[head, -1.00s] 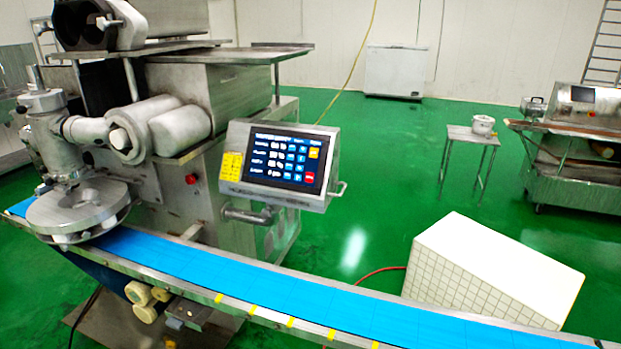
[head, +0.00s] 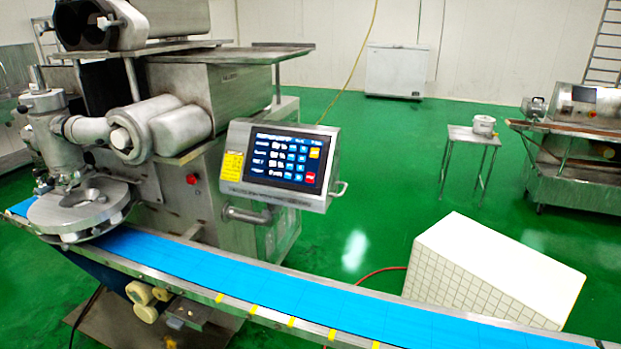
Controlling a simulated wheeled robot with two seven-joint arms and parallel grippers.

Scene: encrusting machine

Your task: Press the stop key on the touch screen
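The touch screen (head: 284,160) is a dark display in a grey metal housing on the side of the encrusting machine (head: 215,95). It shows rows of white and blue icons, with a yellow key (head: 314,153) at its upper right. A small red key (head: 310,178) sits at the screen's lower right; its lettering is too small to read, and it may be the stop key. Nothing covers the screen. Neither of my grippers is in the head view.
A blue conveyor belt (head: 230,268) crosses the foreground below the screen. A metal handle (head: 340,188) sticks out at the housing's right. A white tiled block (head: 490,270) stands at the right. A small table (head: 472,134) stands farther back. Green floor lies open behind the belt.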

